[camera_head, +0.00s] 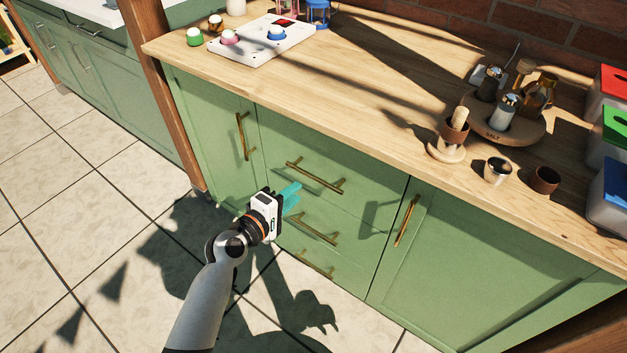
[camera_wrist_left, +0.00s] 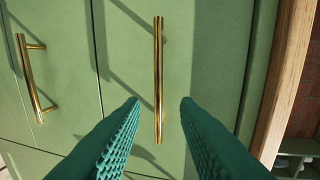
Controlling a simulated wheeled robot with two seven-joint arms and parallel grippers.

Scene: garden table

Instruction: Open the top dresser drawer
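The green dresser (camera_head: 478,262) has a stack of drawers in its middle. The top drawer (camera_head: 352,190) looks shut, flush with the front. Its brass bar handle (camera_head: 315,177) also shows in the left wrist view (camera_wrist_left: 158,80), running upright in that picture. My left gripper (camera_head: 291,197) has teal fingers and is in front of the drawers, just below and left of the top handle. In the left wrist view the fingers (camera_wrist_left: 160,100) are spread and empty, and the handle lies ahead of the gap between them. My right gripper is not in view.
The second drawer's handle (camera_head: 312,229) is close below; it shows at the left in the wrist view (camera_wrist_left: 30,78). Door handles stand left (camera_head: 243,136) and right (camera_head: 406,220). The wooden countertop (camera_head: 350,100) overhangs the front. A wooden post (camera_head: 166,90) rises at left. The tiled floor is clear.

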